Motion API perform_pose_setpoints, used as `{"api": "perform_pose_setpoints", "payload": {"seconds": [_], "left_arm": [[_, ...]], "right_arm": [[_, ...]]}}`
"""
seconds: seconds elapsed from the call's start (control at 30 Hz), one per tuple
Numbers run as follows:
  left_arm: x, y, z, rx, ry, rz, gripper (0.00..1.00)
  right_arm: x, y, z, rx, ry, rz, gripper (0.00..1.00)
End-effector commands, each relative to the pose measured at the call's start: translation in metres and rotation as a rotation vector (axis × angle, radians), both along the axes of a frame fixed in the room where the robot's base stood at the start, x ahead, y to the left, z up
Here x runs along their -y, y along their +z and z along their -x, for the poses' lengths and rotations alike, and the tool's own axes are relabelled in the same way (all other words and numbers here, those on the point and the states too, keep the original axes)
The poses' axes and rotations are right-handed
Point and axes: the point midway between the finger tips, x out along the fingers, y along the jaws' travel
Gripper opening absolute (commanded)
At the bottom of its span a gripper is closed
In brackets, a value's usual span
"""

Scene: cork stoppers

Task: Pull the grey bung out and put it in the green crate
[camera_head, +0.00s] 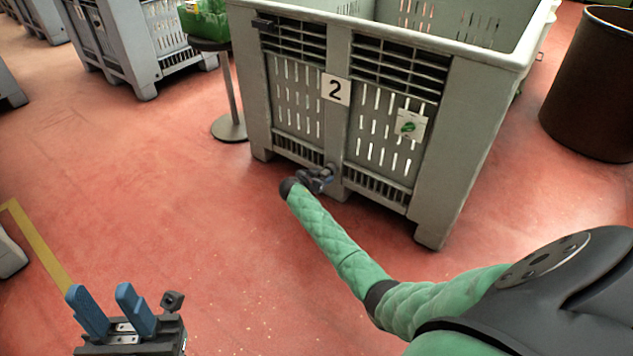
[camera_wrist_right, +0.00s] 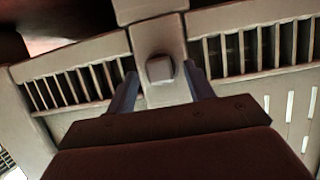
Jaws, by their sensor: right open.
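The grey bung (camera_wrist_right: 160,69) shows in the right wrist view as a small squarish block in a round dark seat on the post of the large grey bin (camera_wrist_right: 155,38). My right gripper (camera_wrist_right: 160,78) is open, with one finger on each side of the bung and gaps visible between. In the head view my right gripper (camera_head: 318,180) is at the low middle post of the bin, and I cannot make out the bung there. The green crate (camera_head: 207,25) is at the top, partly cut off. My left gripper (camera_head: 102,296) is open and empty at lower left.
The green crate stands on a small round table with a thin leg and round foot (camera_head: 230,128). The big bin (camera_head: 480,140) bears a number 2 label. Other grey bins (camera_head: 130,45) stand behind left, a dark barrel (camera_head: 595,85) at right.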

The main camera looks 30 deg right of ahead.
Motion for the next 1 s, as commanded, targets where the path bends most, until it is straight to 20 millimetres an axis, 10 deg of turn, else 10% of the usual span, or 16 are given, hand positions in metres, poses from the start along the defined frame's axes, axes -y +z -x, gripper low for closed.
{"api": "perform_pose_setpoints", "payload": {"seconds": [0.5, 0.73, 1.0], "left_arm": [[-0.0019, -0.0124, 0.0000, -0.028, 0.008, -0.008, 0.35], [-0.0015, -0.0116, -0.0002, -0.026, 0.007, -0.008, 0.35], [-0.0012, -0.0115, 0.0000, -0.025, 0.005, -0.009, 0.35]], "right_arm": [[0.0136, -0.0063, -0.0054, -0.001, 0.001, -0.001, 0.53], [0.0134, -0.0062, -0.0053, -0.001, 0.001, -0.001, 0.08], [0.0123, -0.0061, -0.0050, -0.001, 0.001, -0.001, 0.05]]}}
